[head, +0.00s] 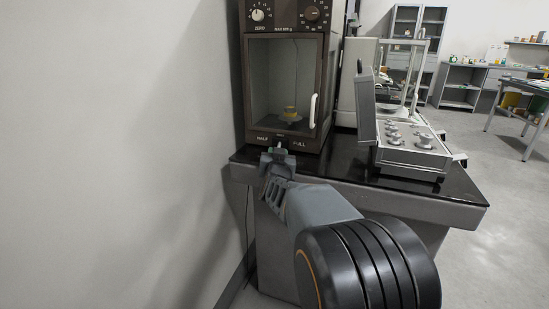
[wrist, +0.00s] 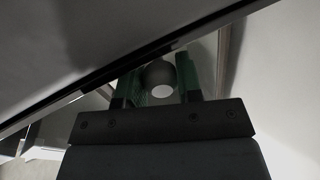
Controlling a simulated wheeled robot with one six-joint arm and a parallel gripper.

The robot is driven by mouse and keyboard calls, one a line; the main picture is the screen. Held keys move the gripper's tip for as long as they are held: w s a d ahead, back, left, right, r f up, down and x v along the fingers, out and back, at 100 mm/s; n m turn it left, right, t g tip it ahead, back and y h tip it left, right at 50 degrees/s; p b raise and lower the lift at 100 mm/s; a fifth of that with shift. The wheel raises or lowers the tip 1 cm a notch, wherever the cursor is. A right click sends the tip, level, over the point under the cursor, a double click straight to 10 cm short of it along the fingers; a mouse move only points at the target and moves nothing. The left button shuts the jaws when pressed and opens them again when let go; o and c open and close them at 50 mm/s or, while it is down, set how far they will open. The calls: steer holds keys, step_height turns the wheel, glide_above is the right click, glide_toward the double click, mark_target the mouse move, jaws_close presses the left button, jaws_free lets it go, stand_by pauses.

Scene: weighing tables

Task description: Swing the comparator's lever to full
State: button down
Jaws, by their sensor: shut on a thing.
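The comparator (head: 285,85) is a dark cabinet with a glazed door at the back of the black-topped table. Its lower front edge carries the words HALF on the left and FULL on the right. My gripper (head: 278,156) is at the front below these words, roughly between them. In the wrist view my gripper (wrist: 158,88) has its two greenish fingers on either side of a dark round knob with a pale end, the lever (wrist: 158,76). It is shut on this knob. The rest of the lever is mostly hidden, so its exact setting is hard to tell.
An open grey case of weights (head: 409,166) stands to the right. A white-framed balance (head: 403,78) is behind it. A bare wall (head: 110,150) is on the left.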

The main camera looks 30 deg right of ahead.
steer(key=shift+s+d+f, duration=0.1)
steer(key=c, duration=0.7)
jaws_free()
steer(key=shift+o, duration=0.2)
steer(key=p+v, duration=0.3)
steer(key=v, duration=1)
steer(key=shift+s+a, duration=0.3)
steer(key=shift+c, duration=0.3)
